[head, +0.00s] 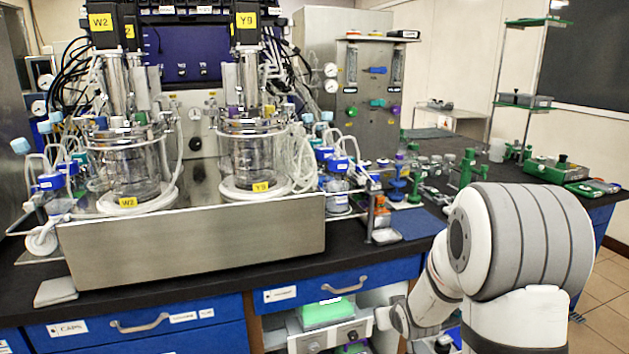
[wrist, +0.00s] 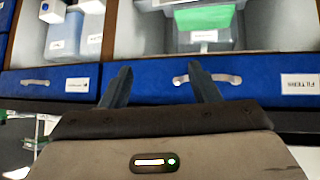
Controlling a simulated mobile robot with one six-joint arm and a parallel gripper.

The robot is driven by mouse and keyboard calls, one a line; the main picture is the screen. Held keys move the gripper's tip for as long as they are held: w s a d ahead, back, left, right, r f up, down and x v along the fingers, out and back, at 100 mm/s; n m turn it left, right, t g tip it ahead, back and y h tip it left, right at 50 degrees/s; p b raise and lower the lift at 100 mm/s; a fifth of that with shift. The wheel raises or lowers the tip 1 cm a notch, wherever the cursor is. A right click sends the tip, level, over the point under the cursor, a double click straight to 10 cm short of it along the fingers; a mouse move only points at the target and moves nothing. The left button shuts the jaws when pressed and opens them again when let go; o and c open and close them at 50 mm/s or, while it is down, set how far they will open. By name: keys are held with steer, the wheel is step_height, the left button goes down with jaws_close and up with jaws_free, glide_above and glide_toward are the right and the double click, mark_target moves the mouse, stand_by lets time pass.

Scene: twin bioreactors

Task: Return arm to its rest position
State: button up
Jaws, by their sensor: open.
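My arm (head: 520,240) shows at the right of the head view, folded low in front of the bench. My gripper itself cannot be made out there. In the wrist view my gripper (wrist: 158,88) is at the lower middle, its two dark fingers spread apart with nothing between them. Beyond the fingers are a blue drawer front with pale handles and open shelf bays. The fingers appear apart from the drawer front, though the gap is hard to judge.
Two glass bioreactor vessels, W2 (head: 128,175) and Y9 (head: 252,160), stand on a steel base on the black bench (head: 200,285). Blue drawers (head: 335,285) run below. A green-lidded box (head: 326,313) sits in the open bay near my arm. Floor (head: 605,290) shows at the right.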

steer(key=s+a+r+g+p, duration=0.2)
steer(key=s+r+p, duration=0.3)
steer(key=s+r, duration=0.7)
steer(key=s+a+r+m+g+p, duration=0.1)
steer(key=s+r+g+p, duration=0.4)
steer(key=s+r, duration=0.7)
steer(key=s+a, duration=0.1)
steer(key=s, duration=0.4)
steer(key=shift+s+a+m, duration=0.15)
steer(key=shift+s+m, duration=0.15)
steer(key=shift+w, duration=0.1)
steer(key=shift+c, duration=0.5)
